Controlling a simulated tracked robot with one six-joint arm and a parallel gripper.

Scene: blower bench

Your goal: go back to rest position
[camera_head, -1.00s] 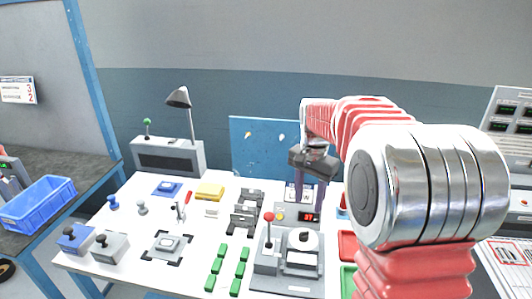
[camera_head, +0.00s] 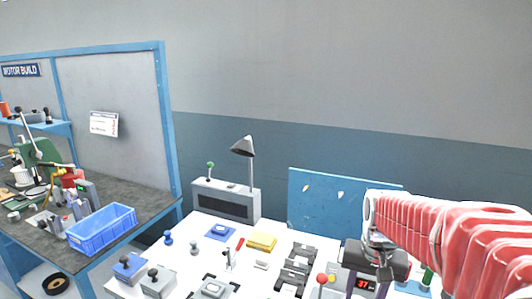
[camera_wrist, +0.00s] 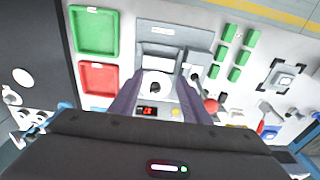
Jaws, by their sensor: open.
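My gripper (camera_wrist: 157,85) is open and empty in the wrist view. Its two purple-grey fingers point down over the bench, one on each side of a grey fixture with a round black-knobbed dial (camera_wrist: 155,89). A red digital display (camera_wrist: 148,111) shows between the fingers. In the head view my gripper (camera_head: 378,268) is at the lower right, above the white bench (camera_head: 212,262), with its fingertips hard to make out. My red ribbed arm reaches in from the right edge.
A red-knobbed lever (camera_head: 321,279) stands close to the left of my gripper. Green (camera_wrist: 95,32) and red (camera_wrist: 97,78) trays lie beside the fixture. A lamp (camera_head: 244,147) and a blue board (camera_head: 330,195) stand at the back. A blue bin (camera_head: 101,230) is on the left bench.

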